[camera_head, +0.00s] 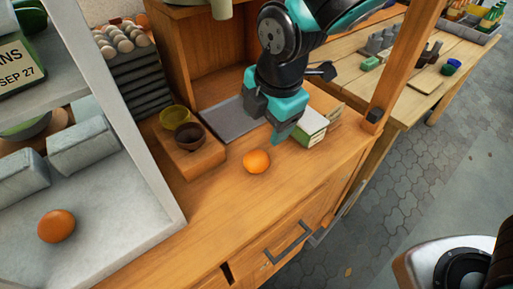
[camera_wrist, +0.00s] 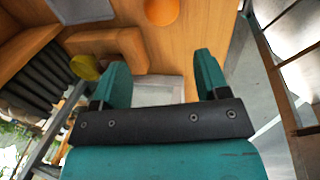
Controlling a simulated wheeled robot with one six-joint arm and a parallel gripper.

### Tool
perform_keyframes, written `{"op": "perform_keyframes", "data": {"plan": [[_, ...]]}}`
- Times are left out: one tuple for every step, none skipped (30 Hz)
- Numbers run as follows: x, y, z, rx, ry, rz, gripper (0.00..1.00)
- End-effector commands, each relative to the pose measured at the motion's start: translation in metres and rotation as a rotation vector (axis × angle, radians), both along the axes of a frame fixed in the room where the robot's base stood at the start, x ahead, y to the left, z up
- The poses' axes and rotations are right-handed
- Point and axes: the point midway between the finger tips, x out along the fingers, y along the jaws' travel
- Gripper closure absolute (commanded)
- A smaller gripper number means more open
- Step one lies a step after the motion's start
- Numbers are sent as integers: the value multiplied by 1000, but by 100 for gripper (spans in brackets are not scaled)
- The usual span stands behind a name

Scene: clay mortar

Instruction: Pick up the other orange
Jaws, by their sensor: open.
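One orange (camera_head: 256,162) lies on the wooden counter (camera_head: 225,215), in front of a grey tray. It also shows in the wrist view (camera_wrist: 161,11), at the top edge and partly cut off. A second, darker orange-brown round fruit (camera_head: 57,226) sits on the grey shelf at the left. My gripper (camera_head: 281,132) is above the counter, behind and a little right of the counter orange. In the wrist view my gripper (camera_wrist: 162,76) has its fingers apart with nothing between them. The orange there is beyond the fingertips and apart from them.
A yellow bowl (camera_head: 174,116) and a dark bowl (camera_head: 189,137) stand on a wooden block (camera_head: 194,162) left of the orange. A wooden post (camera_head: 397,70) rises at the right. The front counter is clear.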

Motion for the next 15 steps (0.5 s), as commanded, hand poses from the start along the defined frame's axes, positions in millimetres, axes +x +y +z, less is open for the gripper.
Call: {"op": "perform_keyframes", "data": {"plan": [[1, 0, -15, -5, 6, -1, 32], [3, 1, -21, -5, 6, -2, 32], [4, 2, -31, -4, 7, -2, 32], [5, 3, -38, -5, 8, -2, 32], [7, 4, -44, -4, 7, -3, 32], [9, 5, -53, -3, 6, -3, 32], [10, 5, -60, -4, 7, -3, 32], [11, 7, -66, -3, 6, -3, 32], [13, 8, -73, -3, 5, -4, 32], [13, 8, -78, -3, 5, -4, 32], [14, 9, -83, -2, 5, -4, 32], [16, 10, -88, -2, 4, -4, 32], [16, 10, -91, -1, 3, -4, 32], [17, 10, -94, -1, 3, -4, 32], [17, 11, -97, 0, 3, -4, 32]]}}
